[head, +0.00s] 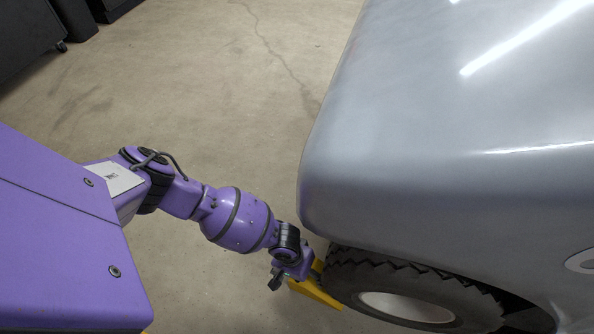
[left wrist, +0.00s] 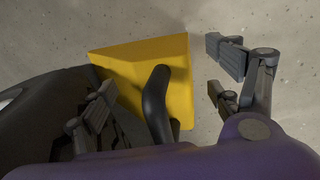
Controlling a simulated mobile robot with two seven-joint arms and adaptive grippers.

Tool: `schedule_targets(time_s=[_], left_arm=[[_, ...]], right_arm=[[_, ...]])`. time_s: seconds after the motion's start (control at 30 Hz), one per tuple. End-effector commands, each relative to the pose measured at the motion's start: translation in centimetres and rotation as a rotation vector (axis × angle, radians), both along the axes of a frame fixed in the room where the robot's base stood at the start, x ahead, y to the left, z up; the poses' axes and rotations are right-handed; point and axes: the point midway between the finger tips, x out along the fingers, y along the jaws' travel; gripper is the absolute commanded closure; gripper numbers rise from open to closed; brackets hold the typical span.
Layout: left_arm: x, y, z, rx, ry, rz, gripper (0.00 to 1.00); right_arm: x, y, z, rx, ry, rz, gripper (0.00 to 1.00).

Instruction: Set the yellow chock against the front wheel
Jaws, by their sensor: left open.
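The yellow chock (head: 318,293) lies on the floor beside the tyre of the front wheel (head: 345,275). In the left wrist view the yellow chock (left wrist: 135,65) has a dark bent handle (left wrist: 156,105) standing up from it. Its left edge borders the dark tyre (left wrist: 40,110); I cannot tell whether they touch. My left gripper (head: 288,278) is over the chock. In the left wrist view my left gripper (left wrist: 162,78) is open, with one finger on each side of the handle. It does not grip the handle. My right gripper is out of view.
The grey cart body (head: 430,130) fills the right side and overhangs the wheel close to my left gripper. The concrete floor (head: 230,90) left of the cart is clear. Dark wheeled cabinets (head: 25,35) stand at the far upper left.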

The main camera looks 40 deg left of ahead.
Motion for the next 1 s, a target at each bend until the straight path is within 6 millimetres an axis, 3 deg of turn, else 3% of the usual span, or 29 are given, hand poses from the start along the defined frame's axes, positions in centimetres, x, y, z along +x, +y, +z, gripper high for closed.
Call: schedule_targets(time_s=[0.27, 0.7, 1.0], left_arm=[[-0.1, 0.2, 1.4, -0.003, 0.0, 0.0, 0.17], [-0.4, 1.9, 9.9, -0.002, -0.001, -0.001, 0.17], [-0.5, 2.3, 11.8, 0.0, 0.001, 0.0, 0.17]], right_arm=[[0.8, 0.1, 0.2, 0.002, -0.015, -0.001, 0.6], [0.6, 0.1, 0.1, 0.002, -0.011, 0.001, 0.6], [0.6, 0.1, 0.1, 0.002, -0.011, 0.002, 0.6]])
